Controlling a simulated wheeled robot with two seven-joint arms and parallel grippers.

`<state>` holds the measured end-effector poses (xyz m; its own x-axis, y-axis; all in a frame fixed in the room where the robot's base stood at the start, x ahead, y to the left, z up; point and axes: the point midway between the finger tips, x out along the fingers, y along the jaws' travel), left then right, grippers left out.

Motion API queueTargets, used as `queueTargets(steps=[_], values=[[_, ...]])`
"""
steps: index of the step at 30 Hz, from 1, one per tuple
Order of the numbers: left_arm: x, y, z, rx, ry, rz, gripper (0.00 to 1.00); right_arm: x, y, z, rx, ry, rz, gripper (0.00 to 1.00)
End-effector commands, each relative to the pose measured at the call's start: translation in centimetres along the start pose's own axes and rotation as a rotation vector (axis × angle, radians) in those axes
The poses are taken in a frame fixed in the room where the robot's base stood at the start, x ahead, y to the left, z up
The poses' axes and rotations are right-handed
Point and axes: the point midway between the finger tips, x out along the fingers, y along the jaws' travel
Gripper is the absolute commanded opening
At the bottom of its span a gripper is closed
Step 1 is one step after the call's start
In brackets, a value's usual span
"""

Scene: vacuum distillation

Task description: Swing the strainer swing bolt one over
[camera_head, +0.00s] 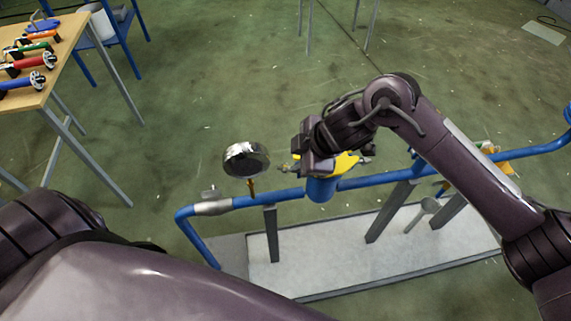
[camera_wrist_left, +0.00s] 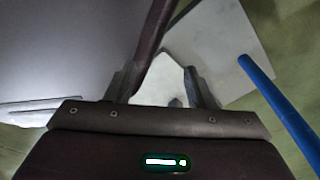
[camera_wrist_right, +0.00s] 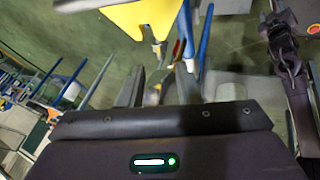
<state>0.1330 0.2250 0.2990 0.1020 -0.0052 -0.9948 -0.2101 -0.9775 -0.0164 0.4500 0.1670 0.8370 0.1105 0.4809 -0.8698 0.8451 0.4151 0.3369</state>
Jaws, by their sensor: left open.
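The strainer is a blue body (camera_head: 322,188) with a yellow cover (camera_head: 346,162), set in the blue pipe line. A swing bolt (camera_head: 367,160) stands out at the cover's right side; metal hardware (camera_head: 286,168) shows at its left. My right gripper (camera_head: 308,166) is over the cover's left side and hides part of it. In the right wrist view the yellow cover (camera_wrist_right: 145,14) is above the fingers, with a bolt end (camera_wrist_right: 158,50) below its edge. My right gripper's fingers (camera_wrist_right: 160,72) are apart, with no clear grip on anything. My left gripper (camera_wrist_left: 160,72) is open and empty.
A round gauge (camera_head: 246,159) stands on the pipe left of the strainer, close to my right gripper. A pale tray (camera_head: 330,255) lies under the pipe. A wooden table (camera_head: 62,50) with coloured tools is at upper left. The green floor behind is mostly clear.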

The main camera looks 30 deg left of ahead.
Motion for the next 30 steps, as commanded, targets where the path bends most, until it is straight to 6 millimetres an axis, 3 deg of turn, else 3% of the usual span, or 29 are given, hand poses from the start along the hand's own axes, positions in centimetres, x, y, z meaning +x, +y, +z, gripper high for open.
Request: queueTargets(steps=[15,25,30], values=[[0.1,0.0,-1.1,-0.002,0.005,0.000,0.49,7.0,-0.1,-0.1,0.000,0.001,-0.002,0.30],[0.1,0.0,-1.2,-0.002,0.004,0.000,0.49,7.5,0.0,0.0,-0.001,0.000,0.000,0.30],[0.1,0.0,-1.2,-0.003,0.004,0.000,0.49,7.5,0.0,0.0,-0.001,0.000,0.000,0.11]])
